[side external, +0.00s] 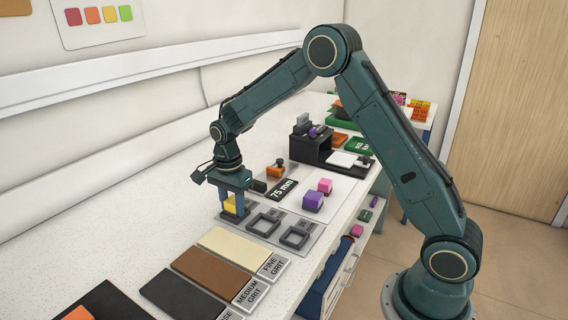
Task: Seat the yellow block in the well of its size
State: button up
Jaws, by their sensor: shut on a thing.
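The yellow block (230,204) is between the blue fingers of my gripper (233,206), which is shut on it. The fingers hide part of the block. They point down at the left end of a grey plate that carries a row of dark square-rimmed wells. The middle well (264,222) and the right well (297,235) are in plain view and look empty. My gripper and the block cover the plate's left end, so I cannot tell whether the block is inside a well there or just above it.
A purple block (313,202) and a pink block (325,185) stand on a pale sheet behind the plate, near a "75 mm" sign (282,188). Grit pads, including a brown one (212,268), lie in front. A black holder (312,148) stands farther back. The bench's left side is clear.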

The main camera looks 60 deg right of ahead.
aim_at(232, 201)
jog(key=shift+f, duration=0.1)
jog(key=o, duration=1.2)
notch_tip(232, 201, up, 14)
jog(key=shift+f, duration=0.1)
dwell(0.4)
